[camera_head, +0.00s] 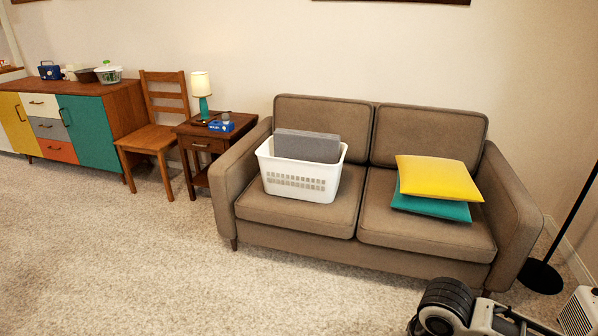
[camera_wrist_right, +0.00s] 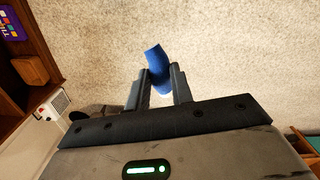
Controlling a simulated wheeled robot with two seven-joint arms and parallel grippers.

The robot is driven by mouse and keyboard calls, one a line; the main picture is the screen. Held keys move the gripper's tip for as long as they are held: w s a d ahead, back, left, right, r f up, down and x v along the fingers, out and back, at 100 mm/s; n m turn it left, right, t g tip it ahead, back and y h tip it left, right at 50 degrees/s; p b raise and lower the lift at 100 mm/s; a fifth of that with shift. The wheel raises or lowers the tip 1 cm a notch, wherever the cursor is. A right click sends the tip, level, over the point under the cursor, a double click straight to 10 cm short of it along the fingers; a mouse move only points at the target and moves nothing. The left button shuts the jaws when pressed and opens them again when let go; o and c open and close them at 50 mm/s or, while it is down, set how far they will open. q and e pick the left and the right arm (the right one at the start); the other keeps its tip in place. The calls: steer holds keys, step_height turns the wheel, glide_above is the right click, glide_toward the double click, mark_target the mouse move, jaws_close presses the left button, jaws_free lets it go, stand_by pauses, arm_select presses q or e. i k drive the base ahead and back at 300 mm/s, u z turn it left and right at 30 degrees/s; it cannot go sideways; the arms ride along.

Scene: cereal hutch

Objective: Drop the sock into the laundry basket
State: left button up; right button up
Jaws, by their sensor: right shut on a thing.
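The white laundry basket (camera_head: 300,180) stands upright on the left seat of the brown sofa, with a grey panel-like object sticking up from it or behind it. The blue sock (camera_wrist_right: 156,60) shows in the right wrist view between the fingers of my right gripper (camera_wrist_right: 158,84), which is shut on it. The sock sticks out past the fingertips, with pale carpet beyond it. Part of my right arm shows at the lower right of the head view. My left gripper is in neither view.
Yellow (camera_head: 438,178) and teal (camera_head: 430,206) cushions lie on the sofa's right seat. The sofa (camera_head: 375,262) has raised armrests. A side table (camera_head: 212,140) with a lamp, a wooden chair (camera_head: 155,138) and a cabinet stand left. A lamp base (camera_head: 540,277) stands right. Carpet before the sofa is clear.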

mark_target(304, 191)
steer(key=z, duration=0.15)
steer(key=i, duration=1.75)
steer(key=u, duration=0.45)
steer(key=i, duration=1.25)
steer(key=u, duration=0.4)
